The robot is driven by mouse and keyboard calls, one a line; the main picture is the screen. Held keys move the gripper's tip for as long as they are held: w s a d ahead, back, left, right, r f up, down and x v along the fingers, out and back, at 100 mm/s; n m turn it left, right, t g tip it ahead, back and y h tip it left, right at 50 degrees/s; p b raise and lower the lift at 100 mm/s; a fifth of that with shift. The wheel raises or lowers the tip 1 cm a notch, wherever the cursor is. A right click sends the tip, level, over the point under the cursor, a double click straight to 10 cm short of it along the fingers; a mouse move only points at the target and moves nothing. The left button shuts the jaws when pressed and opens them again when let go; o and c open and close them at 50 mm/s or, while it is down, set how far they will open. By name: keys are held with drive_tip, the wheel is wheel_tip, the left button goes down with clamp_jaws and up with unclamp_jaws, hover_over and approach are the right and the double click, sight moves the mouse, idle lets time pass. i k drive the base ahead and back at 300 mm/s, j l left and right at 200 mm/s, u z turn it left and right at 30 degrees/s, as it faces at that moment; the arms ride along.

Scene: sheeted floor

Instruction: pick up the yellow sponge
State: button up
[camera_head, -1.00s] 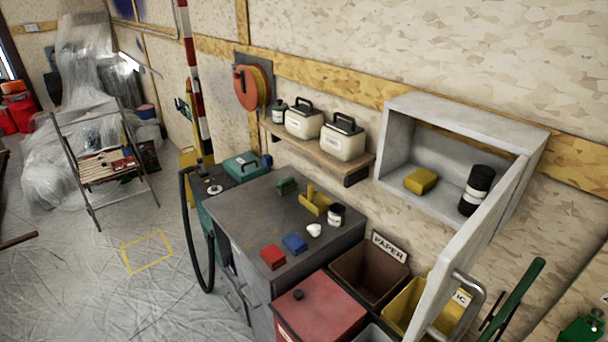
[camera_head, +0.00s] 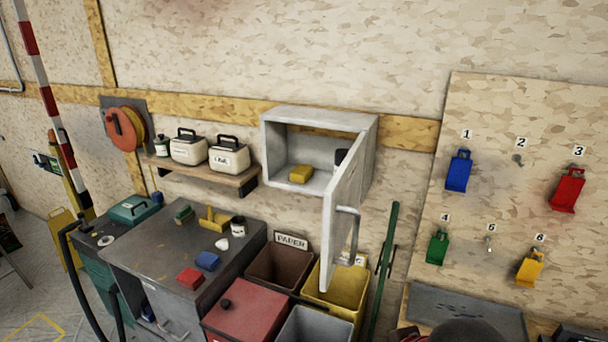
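The yellow sponge (camera_head: 300,174) is a small yellow block. It lies on the floor of an open grey wall cabinet (camera_head: 318,114), left of the middle. The cabinet door (camera_head: 342,215) is swung open towards me on the right side. A dark container (camera_head: 340,157) stands in the cabinet right of the sponge, partly hidden by the door. My gripper is not in view.
A dark workbench (camera_head: 150,250) at left holds red (camera_head: 190,278) and blue (camera_head: 207,261) blocks and other small items. Bins, including a red one (camera_head: 245,312) and a yellow one (camera_head: 335,300), stand below the cabinet. A pegboard (camera_head: 500,200) with coloured hangers is at right.

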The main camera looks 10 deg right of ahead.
sight(302, 172)
drive_tip(key=i+j+u, duration=0.2)
drive_tip(key=i+j, duration=1.35)
drive_tip(key=j, duration=0.1)
